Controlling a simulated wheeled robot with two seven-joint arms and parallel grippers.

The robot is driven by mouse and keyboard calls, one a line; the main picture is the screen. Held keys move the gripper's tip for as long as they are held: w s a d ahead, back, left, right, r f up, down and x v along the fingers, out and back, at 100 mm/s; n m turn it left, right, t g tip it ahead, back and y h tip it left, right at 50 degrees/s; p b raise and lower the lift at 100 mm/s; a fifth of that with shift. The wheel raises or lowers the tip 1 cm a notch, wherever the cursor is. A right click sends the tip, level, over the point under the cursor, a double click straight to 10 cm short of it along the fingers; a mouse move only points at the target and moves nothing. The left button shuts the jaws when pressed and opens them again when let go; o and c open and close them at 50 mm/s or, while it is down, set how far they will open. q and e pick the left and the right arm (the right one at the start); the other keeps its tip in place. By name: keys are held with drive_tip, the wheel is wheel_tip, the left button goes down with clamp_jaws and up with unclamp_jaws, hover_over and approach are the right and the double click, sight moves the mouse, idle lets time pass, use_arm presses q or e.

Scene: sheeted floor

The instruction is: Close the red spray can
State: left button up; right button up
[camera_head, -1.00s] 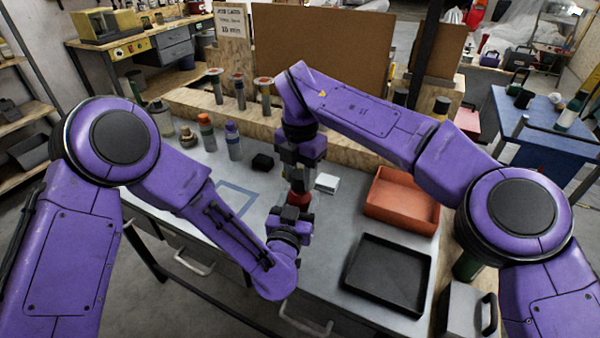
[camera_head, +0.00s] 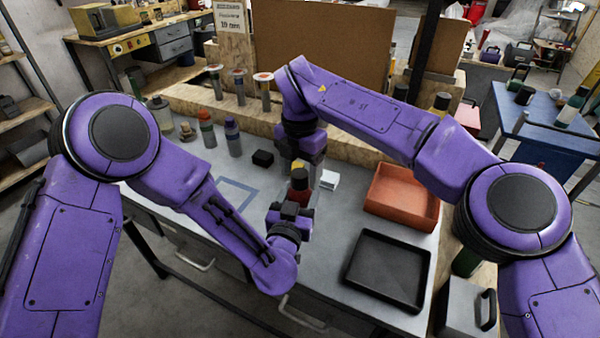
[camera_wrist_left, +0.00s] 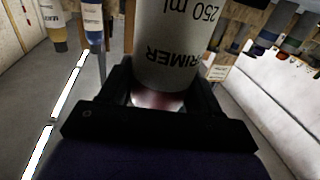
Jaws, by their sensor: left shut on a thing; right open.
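The red spray can (camera_head: 298,195) stands upright above the table in the head view, with a black top that looks like a cap (camera_head: 299,179). My left gripper (camera_head: 291,211) is shut around its lower part. In the left wrist view the can's grey body (camera_wrist_left: 172,50) reads "PRIMER" and "250 ml" between the fingers (camera_wrist_left: 160,95); its top is cut off. My right gripper (camera_head: 302,157) is open just above the can, coming down from behind. Its fingertips are small and partly unclear, with a yellow patch beside them.
A white box (camera_head: 329,180) lies right of the can and a black block (camera_head: 262,158) lies left. An orange tray (camera_head: 402,192) and a black tray (camera_head: 387,270) are at the right. Bottles (camera_head: 232,138) stand at the back left. A blue outlined square (camera_head: 236,193) marks bare tabletop.

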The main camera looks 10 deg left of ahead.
use_arm(q)
drive_tip(key=shift+f, duration=0.1)
use_arm(e)
wheel_tip(320, 180, up, 6)
drive_tip(key=shift+r, duration=0.25)
use_arm(q)
drive_tip(key=o, duration=1.6)
drive_tip(key=shift+c, duration=0.2)
drive_tip(key=shift+s, duration=0.35)
use_arm(e)
drive_tip(key=shift+f, duration=0.25)
use_arm(q)
drive_tip(key=s+b, duration=0.2)
drive_tip(key=s, duration=0.7)
drive_tip(key=shift+s+a, duration=0.35)
drive_tip(key=shift+a, duration=0.1)
use_arm(e)
wheel_tip(320, 180, down, 2)
